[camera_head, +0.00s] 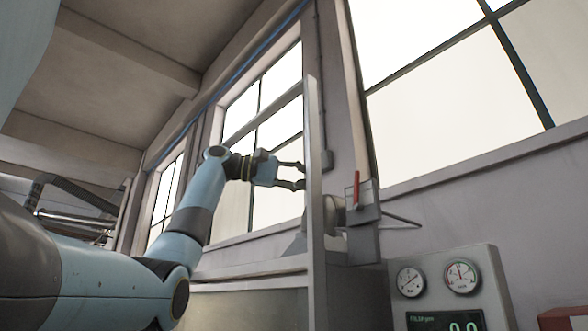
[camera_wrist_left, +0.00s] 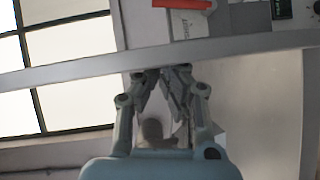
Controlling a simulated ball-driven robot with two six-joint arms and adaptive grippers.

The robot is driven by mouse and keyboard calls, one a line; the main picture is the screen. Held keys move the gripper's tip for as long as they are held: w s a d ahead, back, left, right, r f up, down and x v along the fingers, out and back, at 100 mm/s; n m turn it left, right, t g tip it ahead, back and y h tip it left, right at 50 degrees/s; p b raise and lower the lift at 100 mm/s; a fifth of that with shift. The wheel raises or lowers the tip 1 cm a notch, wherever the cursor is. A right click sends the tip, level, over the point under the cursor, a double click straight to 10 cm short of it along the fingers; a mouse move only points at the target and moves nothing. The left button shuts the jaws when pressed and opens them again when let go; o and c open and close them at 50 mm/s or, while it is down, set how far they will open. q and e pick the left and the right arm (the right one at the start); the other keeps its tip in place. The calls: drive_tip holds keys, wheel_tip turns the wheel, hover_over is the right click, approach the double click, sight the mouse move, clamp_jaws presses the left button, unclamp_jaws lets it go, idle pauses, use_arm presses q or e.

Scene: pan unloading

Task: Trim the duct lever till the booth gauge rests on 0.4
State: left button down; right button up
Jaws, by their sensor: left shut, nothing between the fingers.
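A red-handled lever (camera_head: 356,187) stands upright at a grey plate on the duct fitting, right of a grey post. Its red handle (camera_wrist_left: 182,4) also shows at the top edge of the left wrist view. My left gripper (camera_head: 303,176) is left of the post, apart from the lever, shut and empty. Its fingertips (camera_wrist_left: 163,72) appear just below the grey bar in the wrist view. Two round dials, a left one (camera_head: 411,281) and a right one (camera_head: 461,275) with a red-marked face, sit on a grey panel; their numbers are too small to read. My right gripper is out of view.
The grey post (camera_head: 315,170) stands between my left gripper and the lever. A digital display (camera_head: 446,321) under the dials seems to show 0.0, cut off below. A thin rod (camera_head: 400,221) juts right from the fitting. A red box (camera_head: 563,318) is at lower right.

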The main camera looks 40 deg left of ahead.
sight(357, 188)
use_arm(q)
drive_tip(key=w+d+p, duration=0.2)
drive_tip(key=w+d, duration=0.1)
drive_tip(key=d, duration=0.4)
drive_tip(key=shift+d+f, duration=0.15)
drive_tip(key=shift+f, duration=0.3)
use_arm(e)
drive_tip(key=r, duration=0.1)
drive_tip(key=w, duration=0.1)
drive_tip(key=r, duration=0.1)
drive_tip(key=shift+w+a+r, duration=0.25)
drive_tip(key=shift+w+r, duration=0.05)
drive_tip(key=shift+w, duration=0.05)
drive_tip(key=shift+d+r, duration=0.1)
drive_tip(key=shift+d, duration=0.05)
